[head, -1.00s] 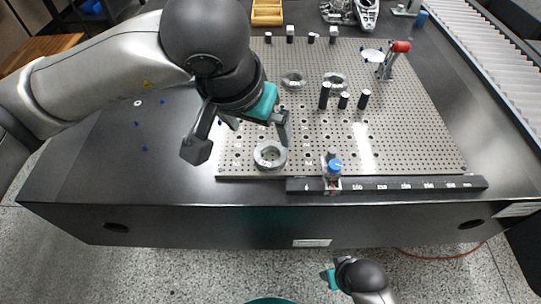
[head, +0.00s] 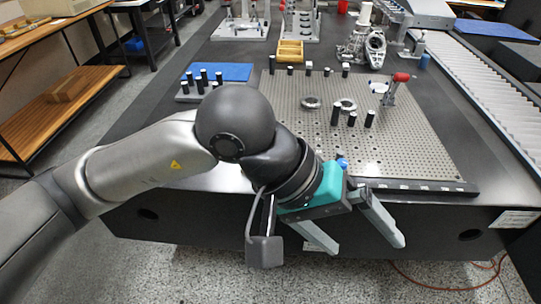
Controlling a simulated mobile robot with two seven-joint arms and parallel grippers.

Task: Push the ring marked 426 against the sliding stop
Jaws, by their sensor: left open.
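My left gripper (head: 367,246) is open and empty, in front of the table's front edge, fingers pointing down toward the viewer. The perforated plate (head: 420,140) lies on the dark table. Two small grey rings, one (head: 312,102) and another (head: 348,104), lie on its middle; no number is readable. A blue knob (head: 343,163), seemingly that of the sliding stop, shows just above my gripper; the rest of the stop is hidden. The scale rail (head: 425,187) runs along the plate's front edge, its left part hidden. The larger ring seen earlier near the plate's front left is hidden behind my left arm.
Black posts (head: 352,119) stand on the plate near the rings, and a red-handled clamp (head: 401,77) stands at its right. A roller conveyor (head: 490,90) borders the right side.

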